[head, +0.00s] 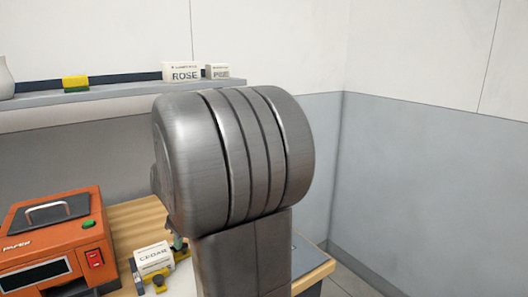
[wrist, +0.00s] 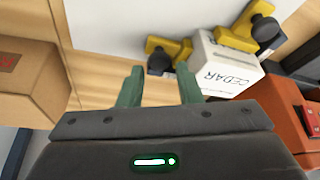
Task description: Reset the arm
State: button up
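My gripper (wrist: 159,86) shows in the wrist view with its two green fingers apart and nothing between them. A white box marked CEDAR (wrist: 222,68) lies just right of the right finger; whether they touch I cannot tell. In the head view the CEDAR box (head: 153,257) sits on the wooden table (head: 138,215), left of my arm. My grey arm fills the middle of the head view and hides most of the gripper and part of the table.
Yellow clamp-like pieces (wrist: 168,52) stand by the CEDAR box. An orange machine (head: 60,245) with a handle is at left. A brown box (wrist: 25,75) is left of the gripper. A wall shelf (head: 110,94) holds a ROSE box (head: 181,72) and a yellow-green block (head: 75,83).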

jog(key=shift+x, duration=1.1)
jog(key=d+p+v, duration=0.1)
jog(key=p+v, duration=0.1)
jog(key=v, duration=1.3)
jog(key=w+d+f+m+g+y+p, duration=0.3)
jog(key=m+p, duration=0.4)
jog(key=m, duration=0.7)
jog(key=w+d+f+m+y+p, duration=0.15)
jog(key=d+m+p, duration=0.45)
jog(key=m, duration=0.8)
jog(key=shift+w+p+x, duration=0.2)
jog(key=shift+p+x, duration=0.05)
jog(key=shift+x, duration=1.25)
jog(key=shift+w+p+x, duration=0.15)
jog(key=shift+p+x, duration=0.1)
jog(key=shift+x, duration=1.2)
jog(key=shift+s+a+r, duration=0.1)
jog(key=shift+a+r, duration=0.05)
jog(key=shift+a, duration=0.05)
